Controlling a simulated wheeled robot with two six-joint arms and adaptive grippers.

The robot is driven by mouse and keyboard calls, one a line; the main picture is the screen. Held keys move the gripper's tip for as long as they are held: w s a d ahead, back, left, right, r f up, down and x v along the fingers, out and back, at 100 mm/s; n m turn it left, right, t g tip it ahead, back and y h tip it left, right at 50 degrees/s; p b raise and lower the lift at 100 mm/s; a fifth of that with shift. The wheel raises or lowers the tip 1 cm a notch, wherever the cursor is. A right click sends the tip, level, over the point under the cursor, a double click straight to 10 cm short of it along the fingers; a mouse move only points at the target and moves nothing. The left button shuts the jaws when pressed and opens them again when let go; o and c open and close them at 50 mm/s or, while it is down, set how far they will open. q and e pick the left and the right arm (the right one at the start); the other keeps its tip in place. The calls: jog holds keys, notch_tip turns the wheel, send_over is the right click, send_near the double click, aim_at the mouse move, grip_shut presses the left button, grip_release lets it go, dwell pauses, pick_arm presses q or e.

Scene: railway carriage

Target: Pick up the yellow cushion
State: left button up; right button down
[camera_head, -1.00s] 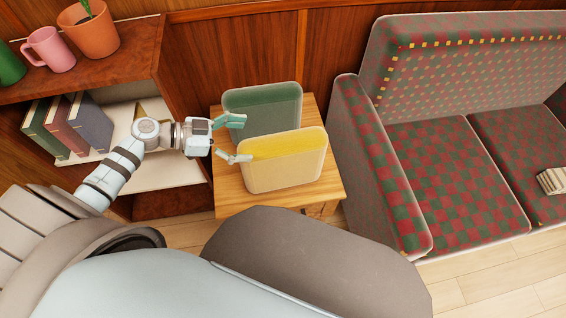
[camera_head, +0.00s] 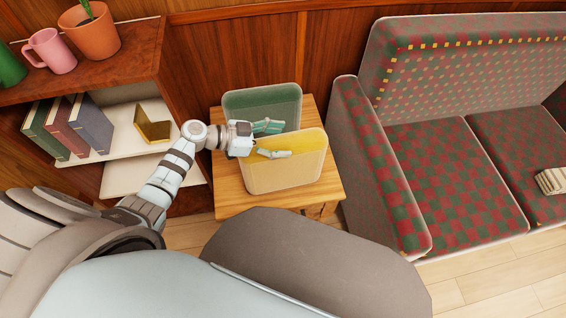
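The yellow cushion (camera_head: 285,171) stands upright on a small wooden table, its upper part yellow and its lower part paler. A green cushion (camera_head: 263,102) stands upright behind it on the same table. My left gripper (camera_head: 279,140) comes in from the left, its fingers spread apart. One finger lies in front of the yellow cushion's face near its top left, and the other is behind, over the green cushion's front. The yellow cushion's top left corner is hidden by the gripper. I cannot tell whether the fingers touch it. My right gripper is not in view.
The wooden table (camera_head: 234,203) stands between a shelf (camera_head: 110,81) on the left and a checkered bench (camera_head: 451,172) on the right. The shelf holds books, a pink mug (camera_head: 52,51) and a plant pot (camera_head: 92,37). A wood-panelled wall is behind.

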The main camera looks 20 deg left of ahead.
pick_arm(q)
jog(key=shift+s, duration=0.1)
jog(key=c, duration=1.3)
